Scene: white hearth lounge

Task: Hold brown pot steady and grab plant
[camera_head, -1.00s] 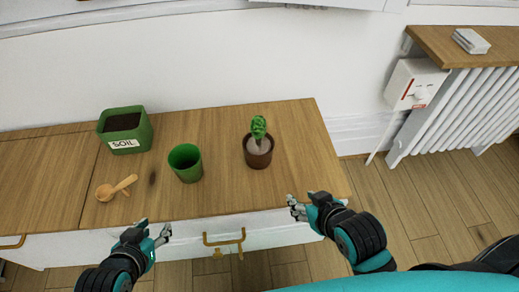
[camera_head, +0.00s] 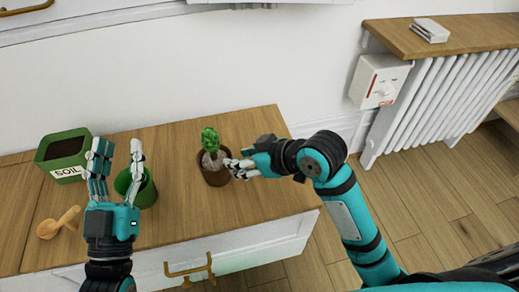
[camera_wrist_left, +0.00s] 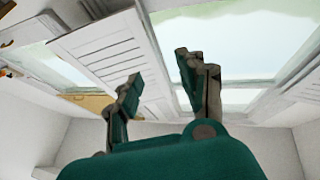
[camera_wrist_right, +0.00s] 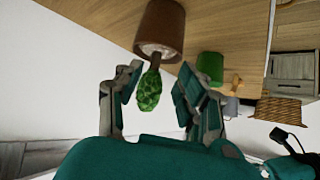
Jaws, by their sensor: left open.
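The brown pot (camera_head: 214,177) stands upright on the wooden cabinet top. A green leafy plant (camera_head: 210,139) rises from its pale fill. My right gripper (camera_head: 238,168) is at the pot's right side. In the right wrist view its fingers (camera_wrist_right: 158,78) are spread, with the pot (camera_wrist_right: 163,22) and plant (camera_wrist_right: 149,90) seen beyond and between them. I cannot tell whether the fingers touch the pot. My left gripper (camera_head: 119,160) is open and empty, fingers up, in front of the green pot (camera_head: 146,193). The left wrist view shows its spread fingers (camera_wrist_left: 158,75) against the window.
A green soil box (camera_head: 64,171) stands at the left back of the cabinet. A wooden scoop (camera_head: 58,223) lies in front of it. The cabinet top right of the brown pot is clear. A white radiator (camera_head: 440,100) is at the right.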

